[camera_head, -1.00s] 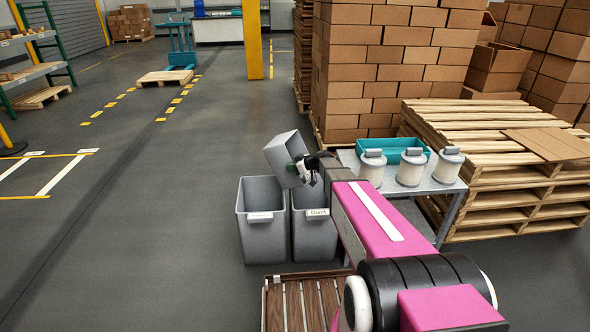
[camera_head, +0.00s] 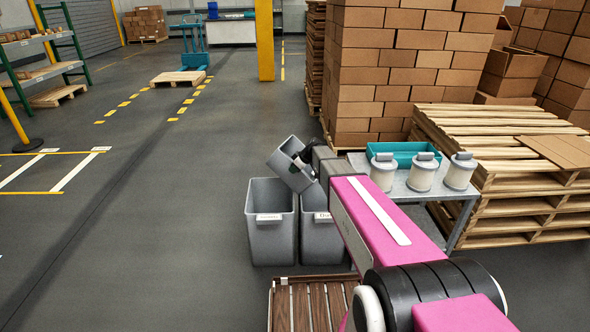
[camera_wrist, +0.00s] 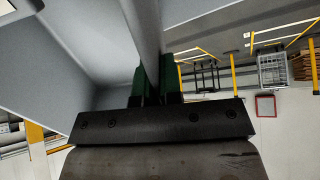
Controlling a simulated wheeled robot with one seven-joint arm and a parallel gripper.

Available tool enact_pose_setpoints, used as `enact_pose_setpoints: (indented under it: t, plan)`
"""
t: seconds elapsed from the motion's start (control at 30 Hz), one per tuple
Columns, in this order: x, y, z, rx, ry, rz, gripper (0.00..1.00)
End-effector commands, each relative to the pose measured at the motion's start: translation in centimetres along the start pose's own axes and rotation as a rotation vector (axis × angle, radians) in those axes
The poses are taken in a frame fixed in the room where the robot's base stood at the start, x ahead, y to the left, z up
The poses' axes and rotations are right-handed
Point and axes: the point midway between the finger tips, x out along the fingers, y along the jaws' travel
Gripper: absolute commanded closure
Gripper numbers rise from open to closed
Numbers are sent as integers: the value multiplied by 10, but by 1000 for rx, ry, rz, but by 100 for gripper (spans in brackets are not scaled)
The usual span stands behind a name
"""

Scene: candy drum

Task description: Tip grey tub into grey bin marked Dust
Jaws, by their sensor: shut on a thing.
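The grey tub (camera_head: 284,172) hangs tilted above the two grey bins, in the picture across the gap between their mouths. My gripper (camera_head: 303,157) is shut on its rim at the right side. In the wrist view my green-padded fingers (camera_wrist: 157,80) pinch the tub's wall (camera_wrist: 143,25), with grey tub surfaces on either side. The grey bin marked Dust (camera_head: 320,240) stands on the right, its label partly covered by my arm. What is inside the tub and bins cannot be made out.
A second grey bin (camera_head: 270,240) with an unreadable label stands close on the left. A metal table (camera_head: 410,190) on the right holds a teal tray (camera_head: 400,149) and three white lidded canisters (camera_head: 422,176). A slatted wooden platform (camera_head: 305,305) lies in front.

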Motion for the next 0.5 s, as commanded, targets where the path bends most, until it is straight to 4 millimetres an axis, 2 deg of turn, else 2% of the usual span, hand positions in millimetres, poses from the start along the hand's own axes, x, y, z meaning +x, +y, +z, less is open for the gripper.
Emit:
enact_pose_setpoints:
  t: [0.5]
  plan:
    - [32,2,-5,-2,-473,-1,100]
